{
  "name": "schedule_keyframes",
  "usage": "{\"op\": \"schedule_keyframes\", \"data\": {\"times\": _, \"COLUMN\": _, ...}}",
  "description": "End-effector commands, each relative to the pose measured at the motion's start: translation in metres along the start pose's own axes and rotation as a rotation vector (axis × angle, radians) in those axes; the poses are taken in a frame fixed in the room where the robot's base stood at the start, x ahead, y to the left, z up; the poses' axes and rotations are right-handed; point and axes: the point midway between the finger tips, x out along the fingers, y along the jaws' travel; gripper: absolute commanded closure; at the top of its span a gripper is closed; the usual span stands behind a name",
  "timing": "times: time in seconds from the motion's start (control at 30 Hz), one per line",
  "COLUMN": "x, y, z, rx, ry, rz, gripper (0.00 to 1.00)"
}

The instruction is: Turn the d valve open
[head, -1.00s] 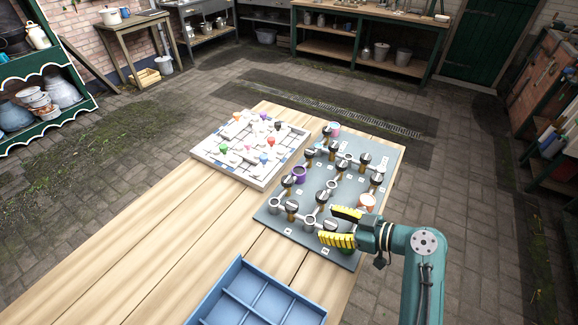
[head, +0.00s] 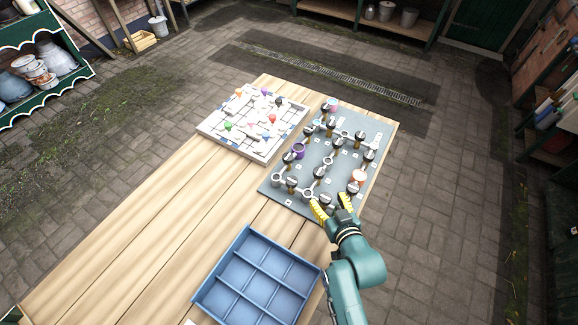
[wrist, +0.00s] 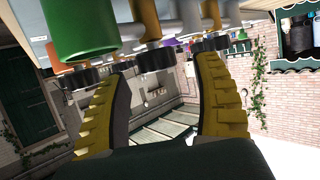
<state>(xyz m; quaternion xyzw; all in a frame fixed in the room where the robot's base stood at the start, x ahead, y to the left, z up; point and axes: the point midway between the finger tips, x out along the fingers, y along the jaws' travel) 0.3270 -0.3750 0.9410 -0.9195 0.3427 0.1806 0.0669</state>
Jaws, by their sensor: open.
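The grey valve board (head: 345,135) lies on the wooden table and carries several black-handled valves on pipes. Its letter labels are too small to read, so I cannot tell which is the d valve. My gripper (head: 332,206) is open at the board's near edge, its yellow fingers pointing at a black-handled valve (head: 325,199). In the wrist view, which looks upside down, my gripper (wrist: 167,75) has a black valve knob (wrist: 154,60) between and beyond its fingers. I see no contact with it. A green cylinder (wrist: 78,32) is close by at the left.
A blue divided tray (head: 232,262) sits at the table's near end. A white board with coloured pieces (head: 228,138) lies left of the valve board. The table's left side (head: 150,215) is clear.

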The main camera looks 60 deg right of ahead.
Motion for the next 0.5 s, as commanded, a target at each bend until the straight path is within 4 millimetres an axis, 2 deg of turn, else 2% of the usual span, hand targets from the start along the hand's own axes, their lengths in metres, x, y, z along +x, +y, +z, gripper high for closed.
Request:
{"op": "schedule_keyframes", "data": {"times": 0.03, "x": -0.014, "y": 0.0, "z": 0.0, "rx": 0.001, "ry": -0.005, "rz": 0.001, "gripper": 0.33}}
{"op": "schedule_keyframes", "data": {"times": 0.5, "x": -0.118, "y": 0.001, "z": 0.0, "rx": 0.002, "ry": -0.007, "rz": 0.0, "gripper": 0.33}}
